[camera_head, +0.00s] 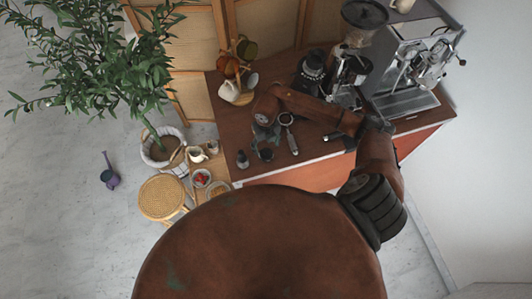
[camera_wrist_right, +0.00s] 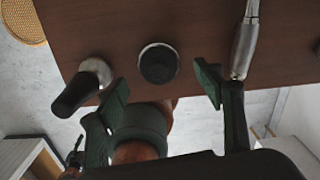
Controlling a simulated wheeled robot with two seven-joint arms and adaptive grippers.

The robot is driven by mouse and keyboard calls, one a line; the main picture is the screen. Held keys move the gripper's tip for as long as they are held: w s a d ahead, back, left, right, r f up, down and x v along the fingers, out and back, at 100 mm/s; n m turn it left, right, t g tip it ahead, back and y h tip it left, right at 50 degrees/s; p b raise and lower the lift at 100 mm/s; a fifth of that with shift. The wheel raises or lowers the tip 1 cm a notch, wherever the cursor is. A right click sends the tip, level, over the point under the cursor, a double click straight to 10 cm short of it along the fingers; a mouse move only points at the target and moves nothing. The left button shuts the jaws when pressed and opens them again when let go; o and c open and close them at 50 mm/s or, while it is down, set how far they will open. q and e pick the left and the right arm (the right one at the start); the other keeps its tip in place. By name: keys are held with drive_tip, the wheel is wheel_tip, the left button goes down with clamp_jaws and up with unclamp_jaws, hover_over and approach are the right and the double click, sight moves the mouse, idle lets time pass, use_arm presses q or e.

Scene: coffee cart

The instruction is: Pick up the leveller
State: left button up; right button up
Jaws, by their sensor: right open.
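The leveller (camera_wrist_right: 159,63) is a round, dark-topped disc with a silver rim, standing on the brown counter in the right wrist view. It also shows in the head view (camera_head: 266,154) as a small dark round piece near the counter's front edge. My right gripper (camera_head: 265,135) hangs over the counter beside it, partly hidden under its own arm. In the right wrist view its two dark green fingers (camera_wrist_right: 163,92) are spread wide and empty. The leveller appears between the lines of the fingers, beyond their tips, and apart from both.
A dark-handled tamper (camera_wrist_right: 80,86) stands left of the leveller, and a portafilter (camera_head: 289,129) lies to its right. The grinder (camera_head: 350,65), espresso machine (camera_head: 412,70) and mug tree (camera_head: 240,85) stand farther back. A low side table with cups (camera_head: 201,178) is at the left.

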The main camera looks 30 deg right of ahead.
sight(266, 151)
drive_tip(key=f+p, duration=0.2)
drive_tip(key=f, duration=0.2)
drive_tip(key=shift+a+f, duration=0.2)
drive_tip(key=shift+s+f, duration=0.1)
drive_tip(key=shift+f, duration=0.2)
drive_tip(key=shift+c, duration=0.3)
drive_tip(key=c, duration=1.3)
